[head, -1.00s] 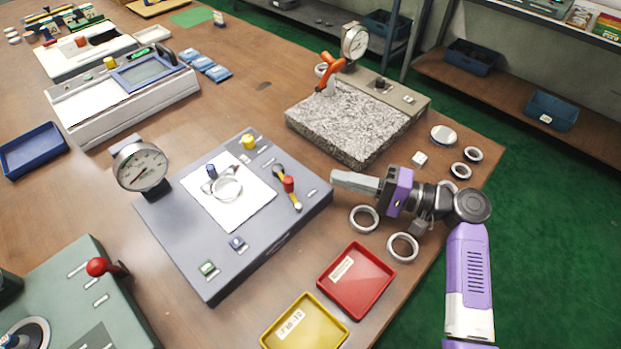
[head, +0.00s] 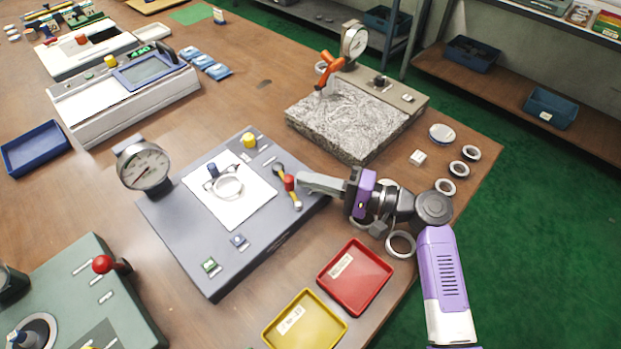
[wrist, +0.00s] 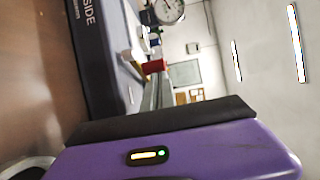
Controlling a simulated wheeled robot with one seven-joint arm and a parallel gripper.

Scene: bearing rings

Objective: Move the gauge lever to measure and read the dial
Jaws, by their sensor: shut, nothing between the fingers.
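The grey gauge box (head: 180,230) stands on the table with a white plate (head: 215,203) on top and a ring (head: 228,187) lying on it. Its dial (head: 144,166) stands at the box's left corner; the reading is too small to tell. The lever with a red knob (head: 289,182) is on the box's right side. The red knob also shows in the wrist view (wrist: 155,66). My gripper (head: 301,182) is shut and empty, its fingertips right beside the red knob; I cannot tell whether they touch it.
A red tray (head: 382,298) and a yellow tray (head: 335,328) lie in front of the box. Several loose rings, one of them here (head: 401,244), lie under and beyond my arm. A granite block with a dial stand (head: 372,147) stands behind. A green machine (head: 85,290) is at the lower left.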

